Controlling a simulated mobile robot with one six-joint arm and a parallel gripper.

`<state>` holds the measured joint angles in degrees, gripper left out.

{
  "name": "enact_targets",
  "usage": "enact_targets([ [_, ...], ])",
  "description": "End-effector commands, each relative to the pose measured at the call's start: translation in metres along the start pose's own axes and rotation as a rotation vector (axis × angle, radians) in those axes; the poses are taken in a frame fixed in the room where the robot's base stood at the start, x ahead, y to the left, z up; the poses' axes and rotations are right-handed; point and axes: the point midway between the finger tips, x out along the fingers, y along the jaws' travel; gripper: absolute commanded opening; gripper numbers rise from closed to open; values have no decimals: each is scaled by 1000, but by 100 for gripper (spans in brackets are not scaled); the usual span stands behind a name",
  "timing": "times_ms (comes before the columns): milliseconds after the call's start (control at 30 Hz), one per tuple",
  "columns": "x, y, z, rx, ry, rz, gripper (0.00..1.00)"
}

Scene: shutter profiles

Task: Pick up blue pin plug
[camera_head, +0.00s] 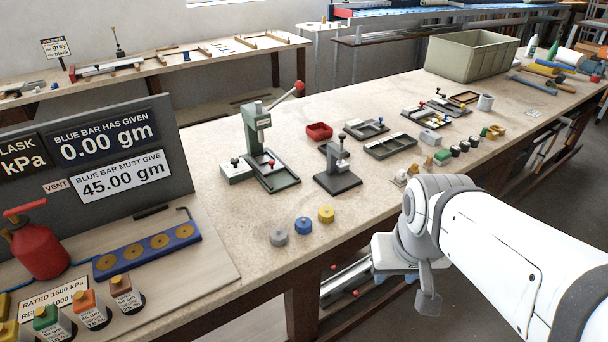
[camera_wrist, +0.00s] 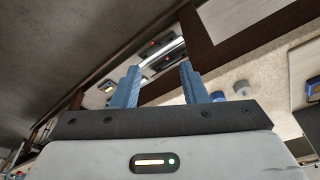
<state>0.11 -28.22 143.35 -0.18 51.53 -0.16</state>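The blue pin plug (camera_head: 303,226) is a short round blue piece with a small knob on top. It stands upright on the bench near the front edge, between a grey plug (camera_head: 279,237) and a yellow plug (camera_head: 326,215). My gripper (camera_head: 427,300) hangs in front of the bench edge, to the right of the plugs and apart from them. In the wrist view its two blue fingers (camera_wrist: 160,72) are spread with nothing between them.
A green press (camera_head: 262,150) and a dark stand (camera_head: 337,172) are behind the plugs. A display board (camera_head: 95,165) and a blue bar with brass discs (camera_head: 147,247) are to the left. Several small blocks and trays lie to the right. The bench around the plugs is clear.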

Motion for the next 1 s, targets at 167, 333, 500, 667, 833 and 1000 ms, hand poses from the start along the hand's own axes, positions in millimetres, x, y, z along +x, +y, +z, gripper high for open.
enact_targets([
  [167,5,-4,-19,20,1,17,54],
  [333,24,-27,-76,68,23,60,65],
  [500,59,-73,-140,119,75,85,65],
  [667,94,-123,-179,155,121,79,65],
  [833,118,-158,-199,179,151,63,65],
  [1000,133,-168,-205,188,158,59,65],
])
